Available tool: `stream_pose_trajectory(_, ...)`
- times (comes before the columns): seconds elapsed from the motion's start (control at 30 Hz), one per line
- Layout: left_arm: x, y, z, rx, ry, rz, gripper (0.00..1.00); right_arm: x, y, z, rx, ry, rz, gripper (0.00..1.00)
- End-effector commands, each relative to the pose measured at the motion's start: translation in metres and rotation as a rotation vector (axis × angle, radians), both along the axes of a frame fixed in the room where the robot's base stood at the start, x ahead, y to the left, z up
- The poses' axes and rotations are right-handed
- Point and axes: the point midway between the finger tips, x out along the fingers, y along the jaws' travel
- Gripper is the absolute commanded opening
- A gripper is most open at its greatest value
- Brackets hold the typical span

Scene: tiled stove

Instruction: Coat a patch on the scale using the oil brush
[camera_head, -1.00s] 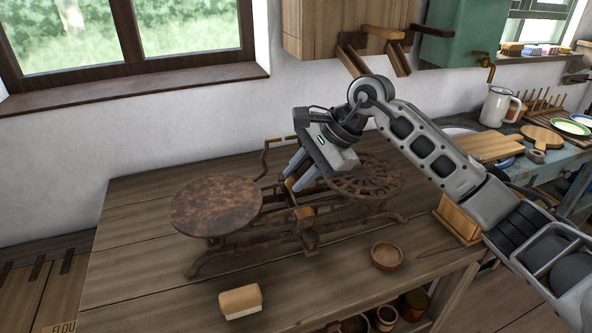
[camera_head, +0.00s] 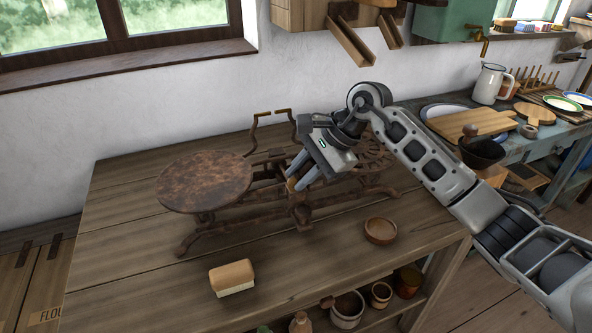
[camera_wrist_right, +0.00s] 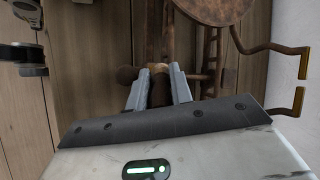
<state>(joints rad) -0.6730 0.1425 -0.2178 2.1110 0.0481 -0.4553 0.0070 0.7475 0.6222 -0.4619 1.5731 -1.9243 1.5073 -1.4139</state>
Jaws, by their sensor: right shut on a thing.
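The rusty brown scale stands on the wooden table, with a round flat pan (camera_head: 204,180) at its left and a spoked plate (camera_head: 372,160) at its right, partly behind my arm. My right gripper (camera_head: 297,184) is over the middle of the scale, pointing down, shut on a small brown piece. It shows between the fingers in the wrist view (camera_wrist_right: 158,92); I take it for the oil brush, but its bristles are hidden. Whether it touches the scale I cannot tell. My left gripper is out of view.
A tan block with a pale underside (camera_head: 232,278) and a small wooden bowl (camera_head: 380,231) are in front of the scale. Two bent metal arms (camera_head: 271,125) rise behind it. Pots (camera_head: 348,308) stand below the table. The table's front left is bare.

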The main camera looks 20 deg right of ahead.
Motion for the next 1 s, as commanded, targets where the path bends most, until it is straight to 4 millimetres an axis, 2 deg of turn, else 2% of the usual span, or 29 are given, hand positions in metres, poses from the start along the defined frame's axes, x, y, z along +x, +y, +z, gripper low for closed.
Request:
stream_pose_trajectory(0.23,-0.002,0.001,-0.001,0.006,0.007,0.0,0.36,0.002,-0.012,0.0,-0.001,0.002,0.01,0.0)
stream_pose_trajectory(0.27,-0.002,0.001,0.008,0.008,0.007,0.0,0.36,0.002,-0.009,0.005,0.004,0.004,0.015,0.0)
stream_pose_trajectory(0.37,-0.003,0.002,-0.003,0.02,0.014,-0.004,0.36,0.002,-0.004,0.001,-0.002,0.0,0.014,0.0)
stream_pose_trajectory(0.77,-0.003,0.002,-0.005,0.01,0.013,-0.002,0.36,-0.001,0.018,0.0,-0.001,-0.001,-0.004,0.0)
stream_pose_trajectory(0.87,-0.002,0.002,0.004,0.012,0.008,-0.003,0.36,-0.001,0.018,0.012,-0.002,-0.004,-0.009,0.0)
stream_pose_trajectory(0.9,-0.002,0.002,0.005,0.016,0.008,-0.003,0.36,-0.001,0.017,0.024,-0.001,-0.006,-0.011,0.0)
stream_pose_trajectory(1.0,-0.002,0.003,0.009,0.022,0.007,-0.004,0.36,-0.002,0.016,0.03,-0.001,-0.001,-0.012,0.0)
